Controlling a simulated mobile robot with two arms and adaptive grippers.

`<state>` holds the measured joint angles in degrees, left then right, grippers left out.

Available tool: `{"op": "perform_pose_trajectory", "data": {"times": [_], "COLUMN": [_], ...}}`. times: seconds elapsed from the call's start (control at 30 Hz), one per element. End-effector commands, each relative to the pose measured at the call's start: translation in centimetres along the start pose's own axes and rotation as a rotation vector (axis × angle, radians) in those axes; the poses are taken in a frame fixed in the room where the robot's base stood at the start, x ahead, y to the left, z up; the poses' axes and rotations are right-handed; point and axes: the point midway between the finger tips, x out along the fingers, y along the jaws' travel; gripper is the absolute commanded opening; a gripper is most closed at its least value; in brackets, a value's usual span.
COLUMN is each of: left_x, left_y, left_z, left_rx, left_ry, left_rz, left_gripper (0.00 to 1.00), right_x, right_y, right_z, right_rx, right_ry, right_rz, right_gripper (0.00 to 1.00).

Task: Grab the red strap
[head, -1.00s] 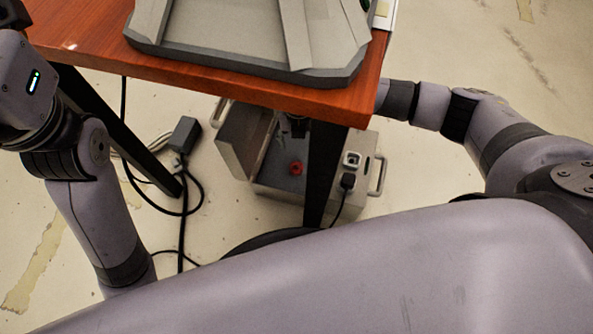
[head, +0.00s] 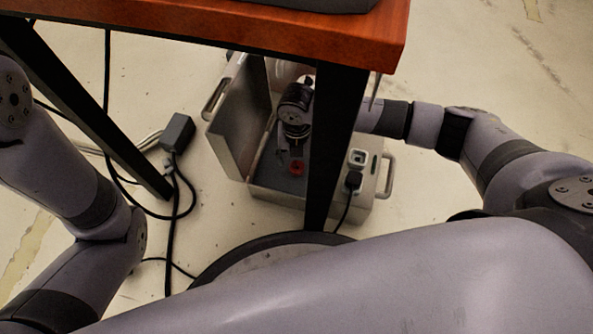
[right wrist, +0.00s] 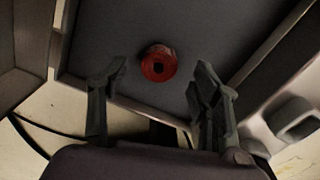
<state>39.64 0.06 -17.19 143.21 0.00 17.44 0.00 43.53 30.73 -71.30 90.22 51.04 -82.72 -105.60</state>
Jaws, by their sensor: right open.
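The red strap (head: 296,168) shows as a small rolled red ring on the grey floor of an open case (head: 285,210) under the table. In the right wrist view the red strap (right wrist: 158,63) has a dark hole in its middle. My right gripper (head: 290,160) reaches down into the case from above, close to the strap. In the right wrist view my right gripper (right wrist: 160,95) is open and empty, and the strap lies beyond its fingertips, between them in the picture. My left arm shows at the left, but its gripper is out of view.
A wooden table (head: 230,28) stands over the case, and its black leg (head: 333,140) stands in front of it. The case's lid (head: 241,120) is raised at the left. Black cables and a power adapter (head: 178,132) lie on the floor to the left.

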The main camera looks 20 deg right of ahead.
Motion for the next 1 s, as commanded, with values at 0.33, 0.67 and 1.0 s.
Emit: {"op": "perform_pose_trajectory", "data": {"times": [0.33,0.67,1.0], "left_x": [-1.9,-1.8,-1.8], "left_y": [0.5,0.5,0.5], "left_z": [-0.8,-0.8,-0.8], "left_rx": [0.001,0.0,0.0], "left_ry": [0.005,0.006,0.006], "left_rz": [0.002,0.002,0.002], "left_gripper": [0.4,0.4,0.4], "right_x": [2.5,2.4,2.4], "right_y": [0.1,0.1,0.1], "right_z": [0.0,-0.1,0.0], "right_rx": [-0.001,-0.001,-0.001], "right_ry": [-0.001,-0.001,-0.001], "right_rz": [0.001,0.001,0.0], "right_gripper": [0.58,0.48,0.25]}}
